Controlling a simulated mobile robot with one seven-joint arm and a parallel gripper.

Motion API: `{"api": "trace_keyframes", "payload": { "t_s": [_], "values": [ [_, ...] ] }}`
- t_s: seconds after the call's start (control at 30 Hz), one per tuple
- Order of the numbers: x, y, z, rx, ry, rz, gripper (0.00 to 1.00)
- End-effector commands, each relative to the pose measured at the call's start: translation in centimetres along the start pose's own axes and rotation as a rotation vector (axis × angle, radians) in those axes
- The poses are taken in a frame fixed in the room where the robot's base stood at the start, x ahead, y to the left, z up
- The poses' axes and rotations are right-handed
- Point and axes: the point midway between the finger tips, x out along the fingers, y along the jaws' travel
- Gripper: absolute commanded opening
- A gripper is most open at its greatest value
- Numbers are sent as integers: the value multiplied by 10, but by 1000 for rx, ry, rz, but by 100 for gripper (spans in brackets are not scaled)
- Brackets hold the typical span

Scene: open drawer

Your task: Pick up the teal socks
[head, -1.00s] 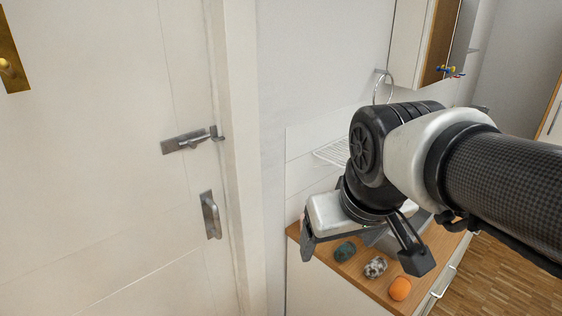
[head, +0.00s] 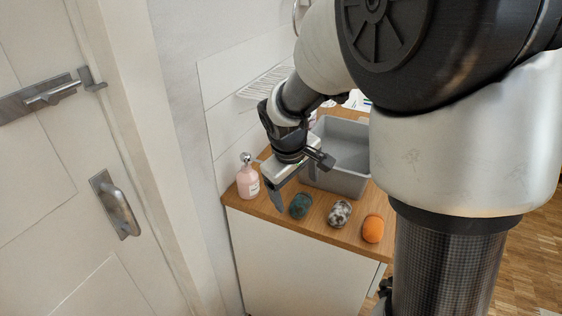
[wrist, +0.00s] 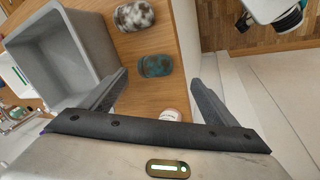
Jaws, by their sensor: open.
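The teal socks (head: 300,205), a dark teal mottled rolled bundle, lie on the wooden counter near its front edge. They also show in the wrist view (wrist: 155,66), ahead of my fingertips and roughly between their lines. My gripper (head: 300,178) is open and empty, above the counter just behind the socks in the head view. In the wrist view both fingers of my gripper (wrist: 158,79) are spread apart, with clear space between them and no visible contact with the socks.
A white-and-grey mottled bundle (head: 339,213) and an orange one (head: 373,229) lie to the right. A grey bin (head: 335,182) stands behind. A pink soap bottle (head: 248,181) stands left, close to my gripper. The wooden counter (head: 262,209) ends just in front of the socks.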

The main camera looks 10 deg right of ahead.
Motion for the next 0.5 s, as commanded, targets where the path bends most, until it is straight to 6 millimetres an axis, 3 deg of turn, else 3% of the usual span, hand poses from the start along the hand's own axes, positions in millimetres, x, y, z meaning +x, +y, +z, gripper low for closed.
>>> {"api": "trace_keyframes", "payload": {
  "t_s": [0.1,0.37,0.5],
  "values": [
    [22,0,1,1,-4,-1,82],
    [40,1,-1,3,-2,-1,82],
    [61,6,-5,3,-4,-1,82]
  ]
}}
